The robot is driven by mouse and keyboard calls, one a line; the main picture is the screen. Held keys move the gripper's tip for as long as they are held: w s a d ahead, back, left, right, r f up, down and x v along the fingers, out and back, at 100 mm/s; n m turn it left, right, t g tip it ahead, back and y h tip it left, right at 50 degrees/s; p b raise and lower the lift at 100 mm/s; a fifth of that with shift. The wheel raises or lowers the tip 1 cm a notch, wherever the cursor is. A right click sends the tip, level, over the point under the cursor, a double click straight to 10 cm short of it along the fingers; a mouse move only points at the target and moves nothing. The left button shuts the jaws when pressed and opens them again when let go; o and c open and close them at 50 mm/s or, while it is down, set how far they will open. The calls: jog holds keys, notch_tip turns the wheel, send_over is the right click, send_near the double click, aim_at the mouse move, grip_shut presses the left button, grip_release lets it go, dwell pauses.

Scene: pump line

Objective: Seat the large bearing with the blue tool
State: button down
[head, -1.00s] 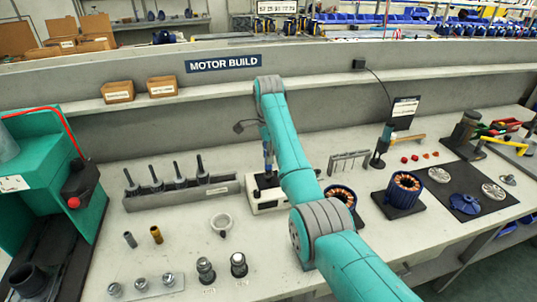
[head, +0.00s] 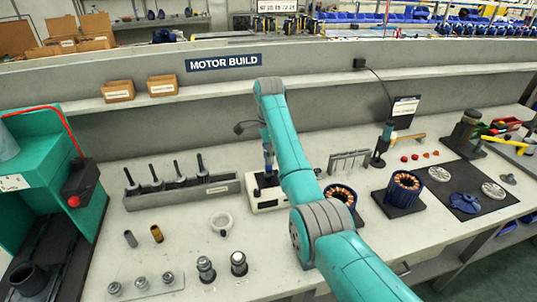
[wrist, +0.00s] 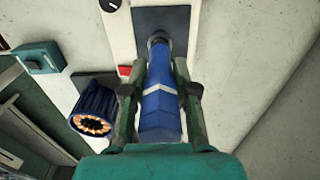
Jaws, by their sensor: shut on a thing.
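My gripper (wrist: 160,95) is shut on the blue tool (wrist: 160,115), a blue handle with a pale chevron band. In the wrist view the tool lies between both fingers. Its far end meets a dark grey round part (wrist: 157,38) over the dark top plate (wrist: 178,20) of a white box. I cannot tell whether this round part is the tool's tip or a bearing, nor whether it touches the plate. In the head view the tool (head: 268,160) stands roughly upright above the white box (head: 266,203), partly hidden by my arm. I cannot make out the large bearing for certain.
A rack of several dark-handled tools (head: 183,197) stands left of the box. Blue stators (head: 403,187) stand to the right. A teal press (head: 50,190) is at far left.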

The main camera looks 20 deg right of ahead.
jog(key=shift+f, duration=0.55)
dwell(0.4)
jog(key=shift+r, duration=0.1)
dwell(0.4)
jog(key=shift+r, duration=1.95)
